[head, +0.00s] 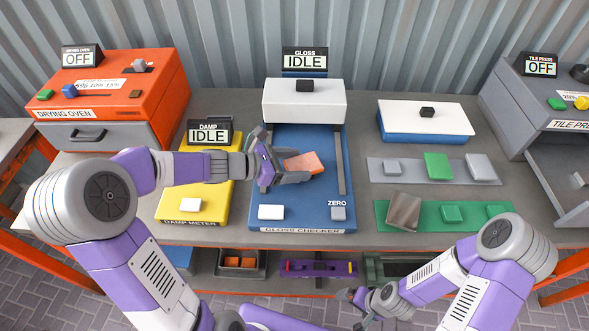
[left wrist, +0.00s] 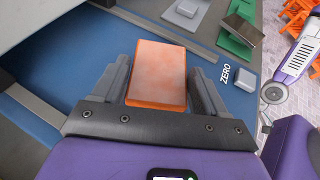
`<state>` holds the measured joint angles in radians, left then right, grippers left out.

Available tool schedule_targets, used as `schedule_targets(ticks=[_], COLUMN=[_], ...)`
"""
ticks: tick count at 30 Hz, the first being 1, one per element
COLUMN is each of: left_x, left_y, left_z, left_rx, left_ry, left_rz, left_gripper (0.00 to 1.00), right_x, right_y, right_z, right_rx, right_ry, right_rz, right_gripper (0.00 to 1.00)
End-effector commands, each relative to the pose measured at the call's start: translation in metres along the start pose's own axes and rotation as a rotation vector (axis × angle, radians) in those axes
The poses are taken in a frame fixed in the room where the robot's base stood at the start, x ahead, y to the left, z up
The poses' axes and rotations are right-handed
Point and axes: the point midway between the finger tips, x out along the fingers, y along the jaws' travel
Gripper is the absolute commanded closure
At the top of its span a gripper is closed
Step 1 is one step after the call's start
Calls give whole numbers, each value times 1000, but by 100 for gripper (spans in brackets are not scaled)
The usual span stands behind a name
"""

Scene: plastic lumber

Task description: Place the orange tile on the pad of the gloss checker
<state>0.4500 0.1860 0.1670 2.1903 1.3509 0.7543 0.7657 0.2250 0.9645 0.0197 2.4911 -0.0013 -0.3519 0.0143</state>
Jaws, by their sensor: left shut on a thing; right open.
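The orange tile (head: 304,163) is held by my left gripper (head: 282,164) over the blue bed of the gloss checker (head: 290,203). In the left wrist view the orange tile (left wrist: 158,75) sits between the two grey fingers of the left gripper (left wrist: 158,92). The tile's top face looks pale and mottled. The pad is not clearly visible; the gripper and tile cover the middle of the bed. The checker's display reads IDLE. My right gripper (head: 362,300) is open and empty, low in front of the bench.
The gloss checker's white head (head: 304,101) stands behind the tile. A yellow damp meter (head: 190,195) is to the left and an orange drying oven (head: 105,95) beyond it. A tile press (head: 560,120) stands far right.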

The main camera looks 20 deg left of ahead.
Motion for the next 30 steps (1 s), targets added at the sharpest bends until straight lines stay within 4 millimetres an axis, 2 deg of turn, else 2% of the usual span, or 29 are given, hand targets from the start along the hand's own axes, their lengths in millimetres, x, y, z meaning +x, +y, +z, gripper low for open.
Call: schedule_targets(ticks=[2,14,15,19,30], left_x=[3,4,4,4,2], left_y=[0,0,0,0,0], left_z=[-6,-9,-8,-8,-3], left_rx=[0,1,1,1,2], left_ry=[-1,-2,-1,-1,-1], left_rz=[-1,0,0,0,0], left_gripper=[58,58,21,2,2], right_x=[4,6,5,5,1], right_y=[2,2,2,2,0], right_z=[0,-1,0,0,0], right_rx=[0,0,0,0,0], right_ry=[0,1,1,1,1], right_rz=[0,0,0,0,0], right_gripper=[0,0,0,0,0])
